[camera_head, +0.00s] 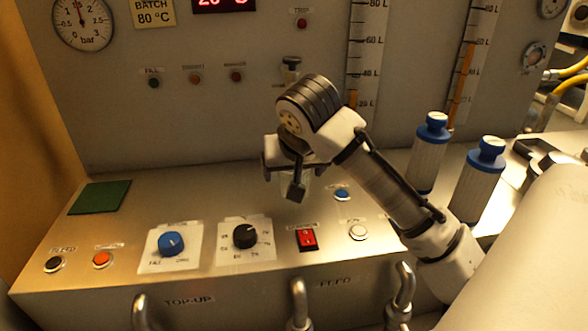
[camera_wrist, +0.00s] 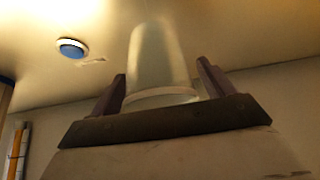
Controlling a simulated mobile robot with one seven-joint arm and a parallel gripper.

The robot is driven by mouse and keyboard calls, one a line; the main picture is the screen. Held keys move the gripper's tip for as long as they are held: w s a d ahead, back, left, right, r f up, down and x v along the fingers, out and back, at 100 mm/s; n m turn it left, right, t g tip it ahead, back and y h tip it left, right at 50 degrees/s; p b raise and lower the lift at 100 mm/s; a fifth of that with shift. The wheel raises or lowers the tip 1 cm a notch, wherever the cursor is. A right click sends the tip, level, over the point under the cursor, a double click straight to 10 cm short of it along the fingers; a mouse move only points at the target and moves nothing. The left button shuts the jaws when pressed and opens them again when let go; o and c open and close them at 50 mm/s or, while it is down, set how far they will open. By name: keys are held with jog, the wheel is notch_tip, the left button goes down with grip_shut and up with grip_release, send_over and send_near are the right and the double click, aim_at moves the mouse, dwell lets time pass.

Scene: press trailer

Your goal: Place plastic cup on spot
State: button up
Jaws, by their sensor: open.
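A pale translucent plastic cup (camera_wrist: 155,60) stands between the two fingers of my gripper (camera_wrist: 161,70) in the wrist view, with a visible gap on each side. In the head view my gripper (camera_head: 282,182) is over the middle of the metal console top, above and behind the black dial and red switch. It is open, and the cup is mostly hidden by it there. A dark green square spot (camera_head: 100,197) lies empty at the far left of the console top, well left of my gripper.
A blue knob (camera_head: 171,243), a black dial (camera_head: 245,235) and a red switch (camera_head: 306,238) line the console's front. A blue button (camera_head: 342,194) is right of my gripper. Two blue-capped bottles (camera_head: 430,150) stand at right. The surface between spot and gripper looks clear.

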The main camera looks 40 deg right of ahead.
jog(key=shift+r, duration=0.2)
jog(key=v, duration=1.2)
